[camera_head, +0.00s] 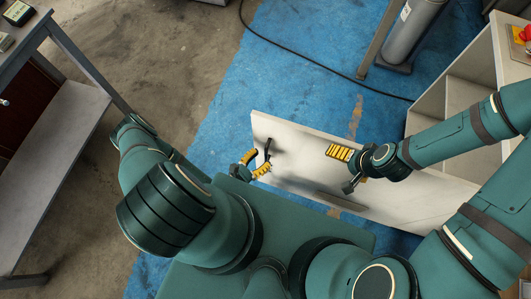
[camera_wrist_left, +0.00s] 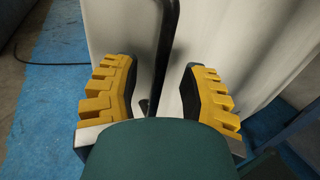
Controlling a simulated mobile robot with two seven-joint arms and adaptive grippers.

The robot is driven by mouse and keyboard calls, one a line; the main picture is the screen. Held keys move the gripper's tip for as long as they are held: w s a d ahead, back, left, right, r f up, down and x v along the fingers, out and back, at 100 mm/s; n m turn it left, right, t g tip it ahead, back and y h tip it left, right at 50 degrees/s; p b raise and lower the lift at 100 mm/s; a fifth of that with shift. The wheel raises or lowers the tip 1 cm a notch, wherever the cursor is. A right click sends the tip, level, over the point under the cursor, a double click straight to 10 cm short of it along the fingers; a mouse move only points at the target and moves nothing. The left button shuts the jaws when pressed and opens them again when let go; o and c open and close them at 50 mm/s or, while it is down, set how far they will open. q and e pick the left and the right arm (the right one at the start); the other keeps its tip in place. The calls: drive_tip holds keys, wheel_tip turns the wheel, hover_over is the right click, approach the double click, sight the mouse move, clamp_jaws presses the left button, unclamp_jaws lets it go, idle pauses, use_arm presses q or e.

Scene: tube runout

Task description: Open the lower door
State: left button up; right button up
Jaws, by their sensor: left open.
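The lower door (camera_head: 300,142) is a pale white panel. It stands out from the cabinet (camera_head: 482,68) at the right, toward the left; its hinge side is partly covered by my right arm. A dark bar handle (camera_head: 267,149) is near its left end. My left gripper (camera_head: 255,163) is at that handle, open, with yellow-padded fingers. In the left wrist view the handle (camera_wrist_left: 165,60) runs between the two spread fingers (camera_wrist_left: 155,92), with the pale panel behind. My right gripper (camera_head: 347,168) is at the panel's middle, one yellow pad over its top edge; its opening is unclear.
A grey cylinder (camera_head: 408,32) stands on the blue floor mat (camera_head: 290,75) behind the door, with a black cable nearby. A grey workbench (camera_head: 60,150) is at the far left. The cabinet has open compartments. Bare floor lies between bench and mat.

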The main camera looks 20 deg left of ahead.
use_arm(q)
drive_tip(key=v, duration=0.9)
idle(0.3)
